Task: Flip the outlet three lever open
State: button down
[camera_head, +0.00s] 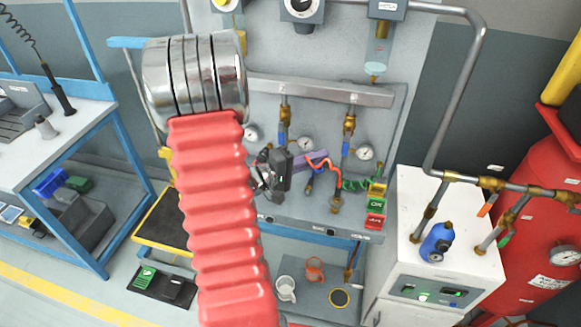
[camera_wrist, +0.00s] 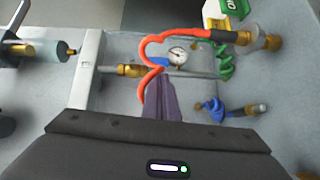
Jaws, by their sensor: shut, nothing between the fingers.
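In the head view my gripper (camera_head: 325,155) reaches in from the left, its purple fingers shut and empty beside the rightmost visible drop pipe. That pipe hangs from the grey manifold (camera_head: 320,90) and carries a brass valve (camera_head: 349,124). A blue lever (camera_head: 345,149) sits just below the valve, seemingly along the pipe. In the wrist view the fingertips (camera_wrist: 162,78) are close to the lever (camera_wrist: 158,62) and partly overlap it. I cannot tell whether they touch. The brass valve shows left of them (camera_wrist: 130,70). My arm hides the panel's left part.
A pressure gauge (camera_head: 365,152) stands right of the pipe. A green coiled hose (camera_head: 357,185) and the green and red tags (camera_head: 376,205) lie to the lower right. Another blue lever (camera_head: 281,131) is on the pipe to the left.

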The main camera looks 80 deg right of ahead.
jog(key=v, duration=0.9)
jog(key=shift+w+a, duration=0.15)
jog(key=shift+w, duration=0.05)
dwell(0.6)
